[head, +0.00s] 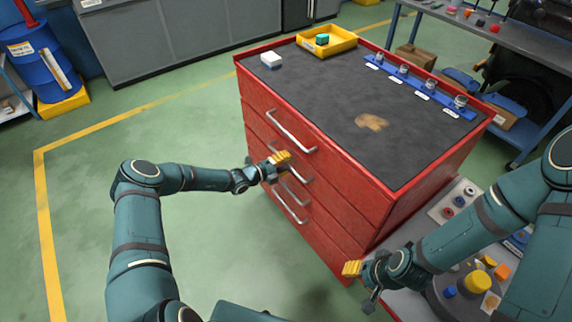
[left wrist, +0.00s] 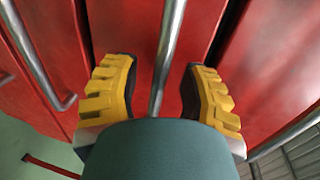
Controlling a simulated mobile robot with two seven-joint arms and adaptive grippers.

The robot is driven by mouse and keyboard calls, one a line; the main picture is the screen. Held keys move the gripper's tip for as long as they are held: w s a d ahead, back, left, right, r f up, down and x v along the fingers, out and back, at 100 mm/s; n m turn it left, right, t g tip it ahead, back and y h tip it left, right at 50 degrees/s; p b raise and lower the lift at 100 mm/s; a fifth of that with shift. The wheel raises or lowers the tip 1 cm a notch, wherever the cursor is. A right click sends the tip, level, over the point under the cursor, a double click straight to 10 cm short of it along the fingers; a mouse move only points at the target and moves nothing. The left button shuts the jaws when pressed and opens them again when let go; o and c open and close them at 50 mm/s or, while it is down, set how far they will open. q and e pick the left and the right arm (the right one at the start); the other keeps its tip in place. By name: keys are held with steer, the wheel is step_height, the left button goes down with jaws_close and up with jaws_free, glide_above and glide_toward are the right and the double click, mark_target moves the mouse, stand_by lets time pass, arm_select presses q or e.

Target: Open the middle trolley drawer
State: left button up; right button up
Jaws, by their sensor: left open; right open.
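The red trolley (head: 345,205) stands in the middle of the head view with its drawer fronts facing left. The drawers look shut. A silver handle (head: 291,132) crosses the top drawer, and more handles sit below it, partly hidden by my left gripper (head: 271,164). In the left wrist view, a middle handle (left wrist: 166,62) runs between the open yellow-padded fingers of this gripper (left wrist: 160,93), with gaps on both sides. Another handle (left wrist: 38,68) lies to the left there. My right gripper (head: 361,285) is open and empty near the trolley's lower front corner.
The trolley's dark top holds a yellow tray (head: 343,42), a white box (head: 271,60) and a blue rack (head: 420,87). A grey surface with knobs and parts (head: 455,200) is at right. Green floor left of the trolley is clear.

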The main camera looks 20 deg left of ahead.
arm_select(q)
steer(key=shift+w+d, duration=0.15)
steer(key=shift+w, duration=0.1)
jaws_close()
steer(key=shift+s, duration=0.15)
steer(key=f+p+v, duration=0.2)
steer(key=f+v, duration=0.1)
steer(key=v, duration=1.1)
steer(key=s+f+p+v, duration=0.1)
steer(key=f+p+v, duration=0.1)
steer(key=v, duration=1.2)
steer(key=shift+s+a+f, duration=0.2)
steer(key=shift+a+f, duration=0.35)
